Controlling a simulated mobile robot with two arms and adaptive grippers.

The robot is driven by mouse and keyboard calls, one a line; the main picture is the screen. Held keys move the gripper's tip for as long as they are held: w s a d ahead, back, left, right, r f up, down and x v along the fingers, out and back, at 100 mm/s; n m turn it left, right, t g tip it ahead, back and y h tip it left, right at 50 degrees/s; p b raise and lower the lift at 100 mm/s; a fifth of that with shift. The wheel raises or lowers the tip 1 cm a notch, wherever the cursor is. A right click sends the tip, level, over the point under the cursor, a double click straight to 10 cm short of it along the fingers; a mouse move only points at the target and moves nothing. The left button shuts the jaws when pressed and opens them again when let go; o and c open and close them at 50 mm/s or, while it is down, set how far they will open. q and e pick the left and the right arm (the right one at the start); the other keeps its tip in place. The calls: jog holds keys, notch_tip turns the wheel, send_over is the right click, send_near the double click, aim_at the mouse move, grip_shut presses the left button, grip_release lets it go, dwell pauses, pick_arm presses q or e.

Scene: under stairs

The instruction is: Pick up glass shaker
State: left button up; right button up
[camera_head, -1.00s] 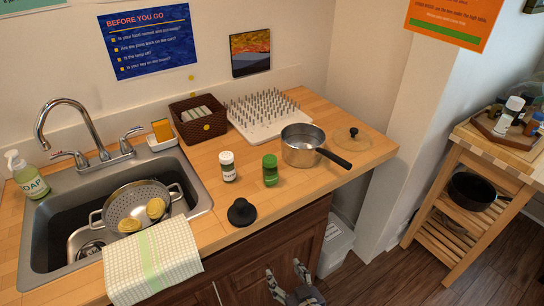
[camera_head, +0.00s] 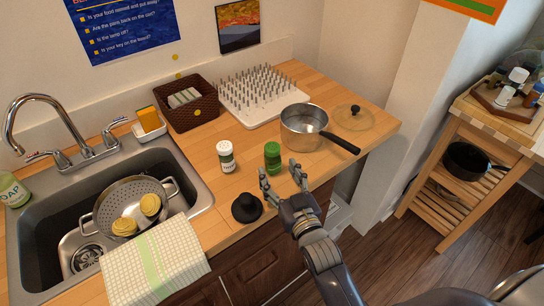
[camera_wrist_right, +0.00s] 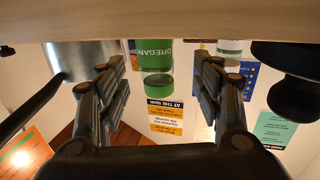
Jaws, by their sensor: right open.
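A white-capped shaker (camera_head: 226,156), which looks like the glass shaker, stands upright on the wooden counter (camera_head: 290,172). It is left of a green jar (camera_head: 272,157). My right gripper (camera_head: 282,180) is open and empty at the counter's front edge, just in front of the green jar and right of the shaker. In the right wrist view, which looks upside down, the green jar (camera_wrist_right: 157,82), labelled oregano, appears between the open fingers (camera_wrist_right: 160,72), and the shaker (camera_wrist_right: 230,47) is partly visible to the right. My left gripper is out of view.
A black knobbed lid (camera_head: 246,208) lies left of my right gripper. A steel saucepan (camera_head: 302,128) stands behind, its black handle (camera_head: 341,144) pointing to the front right. The sink (camera_head: 190,200) with a colander (camera_head: 105,210) is at left. A drying rack (camera_head: 262,112) stands at the back.

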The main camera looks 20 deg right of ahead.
aim_at(275, 164)
jog(key=shift+w, duration=0.45)
jog(key=w+p, duration=0.1)
jog(key=w, duration=0.3)
jog(key=shift+w+r+p, duration=0.1)
jog(key=shift+w+p, duration=0.2)
jog(key=shift+p, duration=0.1)
jog(key=shift+w, duration=0.4)
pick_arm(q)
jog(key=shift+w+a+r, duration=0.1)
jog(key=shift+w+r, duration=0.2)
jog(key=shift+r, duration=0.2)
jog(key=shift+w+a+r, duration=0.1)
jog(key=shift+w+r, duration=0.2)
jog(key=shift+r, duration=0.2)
pick_arm(e)
jog(key=shift+s, duration=0.1)
jog(key=c, duration=1.2)
